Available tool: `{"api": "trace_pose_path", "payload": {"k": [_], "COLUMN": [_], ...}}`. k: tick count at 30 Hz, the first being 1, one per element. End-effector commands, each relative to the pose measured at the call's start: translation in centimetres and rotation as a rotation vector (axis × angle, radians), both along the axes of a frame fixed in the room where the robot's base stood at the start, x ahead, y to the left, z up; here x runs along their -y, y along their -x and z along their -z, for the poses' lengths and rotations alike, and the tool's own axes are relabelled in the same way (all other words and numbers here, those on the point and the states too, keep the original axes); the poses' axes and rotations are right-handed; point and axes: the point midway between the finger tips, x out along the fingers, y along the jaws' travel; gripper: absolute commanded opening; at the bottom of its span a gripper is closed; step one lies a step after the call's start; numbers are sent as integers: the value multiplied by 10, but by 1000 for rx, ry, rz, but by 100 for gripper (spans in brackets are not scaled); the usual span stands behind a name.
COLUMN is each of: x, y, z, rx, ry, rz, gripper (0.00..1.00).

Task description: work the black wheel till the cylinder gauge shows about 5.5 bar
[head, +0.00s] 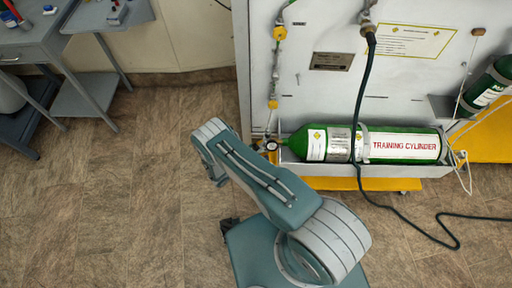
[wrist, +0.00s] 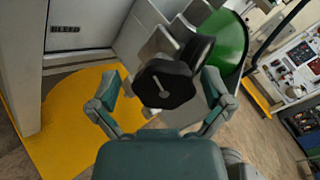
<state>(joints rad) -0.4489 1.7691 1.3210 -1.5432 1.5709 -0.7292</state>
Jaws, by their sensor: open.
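The black wheel (wrist: 165,84), many-sided with a pale pointer line on its face, shows in the middle of the wrist view. My gripper (wrist: 162,92) is open, with one finger to the left of the wheel and one to the right. I cannot tell whether either finger touches it. The green training cylinder (head: 405,146) lies on its side in the head view; its green end (wrist: 226,45) is behind the wheel in the wrist view. A small round gauge (head: 271,145) sits at the cylinder's left end, too small to read. My arm hides the wheel in the head view.
A grey panel (head: 300,85) with yellow fittings stands behind the cylinder, over a yellow base (head: 350,183). A dark hose (head: 366,85) hangs across the cylinder to the floor. Grey tables stand at the upper left. The brown floor (head: 110,210) at left is clear.

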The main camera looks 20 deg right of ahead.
Motion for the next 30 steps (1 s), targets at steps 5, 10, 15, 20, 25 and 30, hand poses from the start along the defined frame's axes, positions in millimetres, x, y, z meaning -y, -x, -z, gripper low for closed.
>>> {"api": "trace_pose_path", "payload": {"k": [5,10,15,20,25,30], "x": [-6,-34,-67,-93,-108,-110], "y": [3,14,29,40,47,48], "z": [0,0,1,2,2,2], "rx": [-1,0,0,0,-2,-2], "ry": [1,2,1,0,1,1], "rz": [-1,-5,-6,-4,-1,0], "gripper": [100,100,100,100,100,100]}}
